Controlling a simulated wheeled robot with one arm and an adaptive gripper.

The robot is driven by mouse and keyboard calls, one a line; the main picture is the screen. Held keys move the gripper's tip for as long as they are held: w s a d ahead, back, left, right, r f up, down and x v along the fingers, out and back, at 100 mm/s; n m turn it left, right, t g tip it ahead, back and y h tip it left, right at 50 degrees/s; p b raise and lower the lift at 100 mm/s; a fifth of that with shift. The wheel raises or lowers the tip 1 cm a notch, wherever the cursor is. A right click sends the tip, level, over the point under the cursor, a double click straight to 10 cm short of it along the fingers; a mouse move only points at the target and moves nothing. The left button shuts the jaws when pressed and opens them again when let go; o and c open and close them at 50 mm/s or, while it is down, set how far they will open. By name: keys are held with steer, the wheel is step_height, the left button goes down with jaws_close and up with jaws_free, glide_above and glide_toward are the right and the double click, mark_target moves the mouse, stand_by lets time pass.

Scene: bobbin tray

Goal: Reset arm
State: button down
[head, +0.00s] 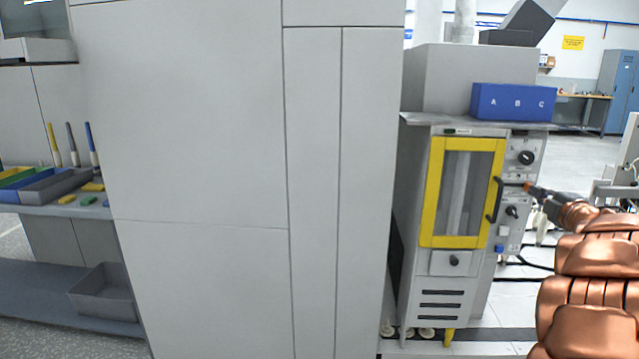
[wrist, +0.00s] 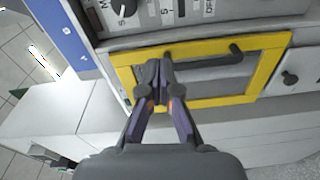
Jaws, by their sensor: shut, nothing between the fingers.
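My copper-coloured arm reaches in from the right of the head view, and my gripper (head: 528,187) is at its end, in front of the grey machine (head: 415,200) with the yellow-framed door (head: 433,190). In the wrist view my gripper (wrist: 159,88) is shut and empty, its fingertips together over the yellow door frame (wrist: 262,75). The black door handle (head: 495,200) is close to the fingertips in the head view. In the wrist view the handle (wrist: 205,60) lies just past and right of them. I cannot tell whether the fingers touch it. The door looks closed.
A blue box marked A B C (head: 513,101) stands on the machine. A large grey cabinet (head: 200,120) fills the middle. At the left, a shelf holds coloured trays (head: 50,185) and upright tools, with a grey bin (head: 103,292) below. Floor shows right of the machine.

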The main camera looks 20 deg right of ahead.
steer(key=s+a+f+m+g, duration=0.4)
steer(key=s+a+f+m, duration=0.15)
steer(key=a, duration=0.55)
steer(key=s+a+f+m+g, duration=0.4)
steer(key=a+f+m+g, duration=0.15)
steer(key=a, duration=0.55)
steer(key=s+a+f+m+g, duration=0.4)
steer(key=a+f, duration=0.2)
steer(key=a, duration=0.4)
steer(key=s+a+f+n+g+y, duration=0.1)
steer(key=s+a+f+g+y, duration=0.15)
steer(key=s+a, duration=0.8)
steer(key=s+a+f+g+y, duration=0.2)
steer(key=s+a+f+g, duration=0.2)
steer(key=s+a, duration=0.65)
step_height(320, 180, up, 24)
steer(key=s+p, duration=0.1)
steer(key=p, duration=2.1)
steer(key=shift+s+d+t+p, duration=0.15)
steer(key=shift+d+t+p, duration=0.05)
steer(key=shift+t+p, duration=0.2)
